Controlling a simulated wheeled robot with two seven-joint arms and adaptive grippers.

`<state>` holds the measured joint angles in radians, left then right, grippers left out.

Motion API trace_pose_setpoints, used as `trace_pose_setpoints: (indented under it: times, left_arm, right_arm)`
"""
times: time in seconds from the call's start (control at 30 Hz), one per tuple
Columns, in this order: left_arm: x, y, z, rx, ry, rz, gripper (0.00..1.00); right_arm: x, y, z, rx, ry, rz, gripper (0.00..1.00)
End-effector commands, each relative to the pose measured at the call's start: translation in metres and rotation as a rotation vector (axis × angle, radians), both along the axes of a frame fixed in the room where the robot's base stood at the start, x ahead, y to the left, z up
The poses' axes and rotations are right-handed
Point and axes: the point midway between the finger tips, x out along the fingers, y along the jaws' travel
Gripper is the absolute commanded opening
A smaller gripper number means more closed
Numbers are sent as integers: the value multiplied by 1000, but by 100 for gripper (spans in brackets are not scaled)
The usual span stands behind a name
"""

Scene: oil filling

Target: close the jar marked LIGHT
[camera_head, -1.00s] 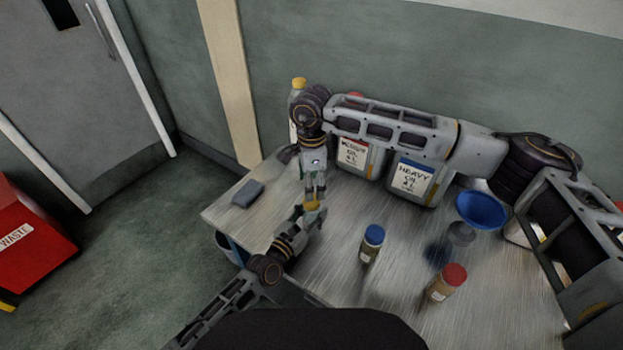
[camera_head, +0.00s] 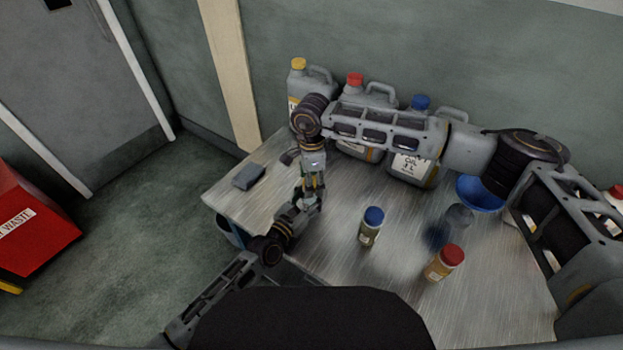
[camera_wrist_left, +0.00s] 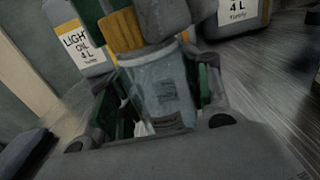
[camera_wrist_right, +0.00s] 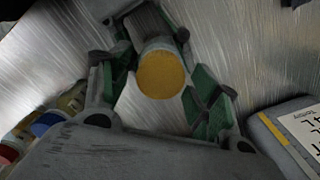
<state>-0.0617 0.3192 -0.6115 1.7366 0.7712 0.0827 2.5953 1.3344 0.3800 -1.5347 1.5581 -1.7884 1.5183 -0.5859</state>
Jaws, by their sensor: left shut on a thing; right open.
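The jar is clear with a small label (camera_wrist_left: 168,92) and a yellow lid (camera_wrist_left: 120,32) at its top in the left wrist view. My left gripper (camera_head: 309,200) is shut on the jar body, at the table's left part. My right gripper (camera_head: 314,180) points down over it and is open, its fingers on either side of the yellow lid (camera_wrist_right: 161,74) in the right wrist view. In the head view the fingers mostly hide the jar. I cannot tell how tightly the lid sits, and no LIGHT marking is readable on the jar.
A blue-lidded jar (camera_head: 371,227) and a red-lidded jar (camera_head: 444,262) stand on the table (camera_head: 400,290). A blue funnel (camera_head: 482,193) stands to the right. Large oil canisters (camera_head: 311,84) line the back. A dark block (camera_head: 249,176) lies at the left edge.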

Motion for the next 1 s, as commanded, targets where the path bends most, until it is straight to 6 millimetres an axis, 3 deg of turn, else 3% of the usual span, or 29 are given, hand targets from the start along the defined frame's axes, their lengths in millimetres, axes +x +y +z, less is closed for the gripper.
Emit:
trace_pose_setpoints:
  times: [0.03,0.4,0.87,0.9,1.0]
  left_arm:
    - [0,0,0,0,0,0,0]
    - [0,0,0,0,0,0,0]
    - [0,0,0,-1,-1,1,0]
    - [0,0,0,-1,-1,1,0]
    - [0,0,0,-1,-1,1,0]
  right_arm:
    - [0,0,0,0,0,0,59]
    - [0,0,0,0,1,0,13]
    - [-1,0,0,1,1,-113,12]
    - [-1,0,0,1,1,-113,42]
    - [-1,0,0,1,1,-112,55]
